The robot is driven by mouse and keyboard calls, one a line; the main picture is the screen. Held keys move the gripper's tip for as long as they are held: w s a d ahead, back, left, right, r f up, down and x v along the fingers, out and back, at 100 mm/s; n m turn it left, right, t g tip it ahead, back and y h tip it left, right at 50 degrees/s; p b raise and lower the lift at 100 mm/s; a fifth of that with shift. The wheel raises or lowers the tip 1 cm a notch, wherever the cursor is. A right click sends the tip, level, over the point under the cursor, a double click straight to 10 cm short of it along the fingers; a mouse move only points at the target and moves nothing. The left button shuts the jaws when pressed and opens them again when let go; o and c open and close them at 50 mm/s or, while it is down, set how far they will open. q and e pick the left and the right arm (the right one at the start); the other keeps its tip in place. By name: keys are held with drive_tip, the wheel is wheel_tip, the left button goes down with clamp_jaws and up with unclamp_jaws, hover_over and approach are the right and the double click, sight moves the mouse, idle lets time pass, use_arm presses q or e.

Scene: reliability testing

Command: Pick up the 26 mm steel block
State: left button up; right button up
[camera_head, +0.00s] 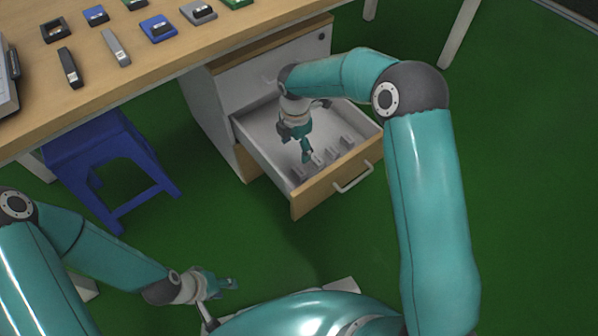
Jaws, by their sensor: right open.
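Several small grey blocks stand in a row inside the open drawer (310,203), behind its wooden front. Among them are a block at the left (297,173), one in the middle (332,154) and one at the right (346,143). Which one is the 26 mm steel block I cannot tell. My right gripper (305,157) points down into the drawer, open, just behind the row at its left part. I cannot tell whether its fingers touch a block. My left gripper (233,284) is low at the bottom, far from the drawer, and no block shows near it.
The wooden table (190,62) holds several small parts, including a blue one (158,28) and a black bar (69,67). A white cabinet (212,122) carries the drawer. A blue stool (105,160) stands at left. Green floor in front is mostly free.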

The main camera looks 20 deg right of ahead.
drive_tip(key=b, duration=0.2)
hover_over(300, 171)
drive_tip(key=f, duration=0.8)
drive_tip(key=shift+s+a, duration=0.2)
drive_tip(key=shift+a, duration=0.2)
drive_tip(key=f+b, duration=0.1)
drive_tip(key=f, duration=0.2)
drive_tip(key=f+b, duration=0.1)
drive_tip(key=f, duration=0.1)
drive_tip(key=shift+w+d+f+b, duration=0.1)
drive_tip(key=shift+w+d+b, duration=0.15)
drive_tip(key=shift+d+b, duration=0.1)
drive_tip(key=shift+c, duration=0.3)
drive_tip(key=c, duration=1.4)
drive_tip(key=shift+o, duration=0.2)
